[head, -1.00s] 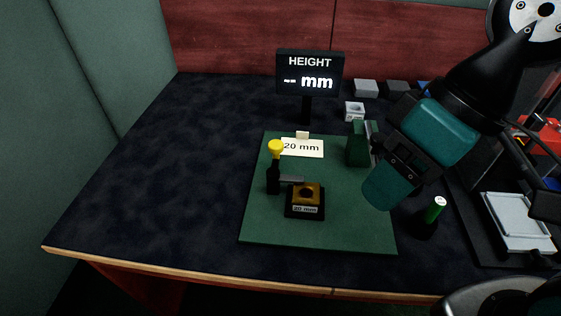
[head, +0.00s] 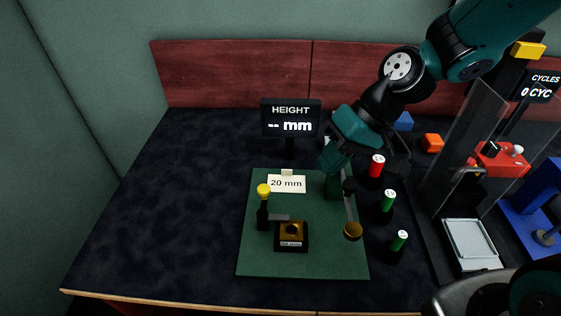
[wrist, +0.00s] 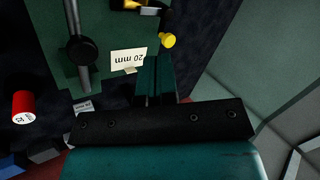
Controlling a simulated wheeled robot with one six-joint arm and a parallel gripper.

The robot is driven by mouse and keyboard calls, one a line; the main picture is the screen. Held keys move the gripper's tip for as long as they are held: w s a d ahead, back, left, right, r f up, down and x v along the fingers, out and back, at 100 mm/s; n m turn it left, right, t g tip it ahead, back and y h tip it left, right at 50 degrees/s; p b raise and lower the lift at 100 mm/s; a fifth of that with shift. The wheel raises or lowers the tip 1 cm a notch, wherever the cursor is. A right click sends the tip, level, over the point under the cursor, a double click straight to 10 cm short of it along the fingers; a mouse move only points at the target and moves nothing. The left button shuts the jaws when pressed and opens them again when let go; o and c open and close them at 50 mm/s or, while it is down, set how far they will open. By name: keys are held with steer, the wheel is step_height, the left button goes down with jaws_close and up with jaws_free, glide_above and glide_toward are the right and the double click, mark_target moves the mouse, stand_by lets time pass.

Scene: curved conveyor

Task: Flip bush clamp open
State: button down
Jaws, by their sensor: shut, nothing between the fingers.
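The bush clamp (head: 263,214) is a black upright toggle with a yellow knob (head: 264,190) on top. It stands at the left of the green mat. Its grey arm reaches right to the back edge of the block with the brass bush (head: 291,232); whether it touches is unclear. The yellow knob also shows at the top of the wrist view (wrist: 168,40). My gripper (head: 330,162) is shut and empty, above the back right of the mat, to the right of the clamp and apart from it. Its closed fingers (wrist: 155,65) show in the wrist view.
The height display (head: 290,118) and 20 mm card (head: 286,183) are behind. Red (head: 377,167) and green-topped (head: 388,203) cylinders stand right. The table left of the mat is clear.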

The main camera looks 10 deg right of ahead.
steer(key=w+d+f+m+y+p, duration=0.1)
steer(key=w+d+f+m+p, duration=0.2)
steer(key=w+p, duration=0.2)
steer(key=shift+w+f+m+t+y, duration=0.2)
steer(key=shift+w+m+t+y, duration=0.1)
steer(key=shift+t+y, duration=0.1)
steer(key=shift+a, duration=0.1)
steer(key=p+x, duration=0.2)
steer(key=x, duration=0.8)
steer(key=shift+s+a, duration=0.15)
steer(key=shift+a+f+p, duration=0.1)
steer(key=shift+a+p, duration=0.3)
steer(key=shift+a, duration=0.75)
steer(key=shift+a+f, duration=0.2)
steer(key=shift+a, duration=0.4)
steer(key=shift+w+a+n+g, duration=0.2)
steer(key=shift+w+n+g, duration=0.15)
steer(key=shift+n+g, duration=0.4)
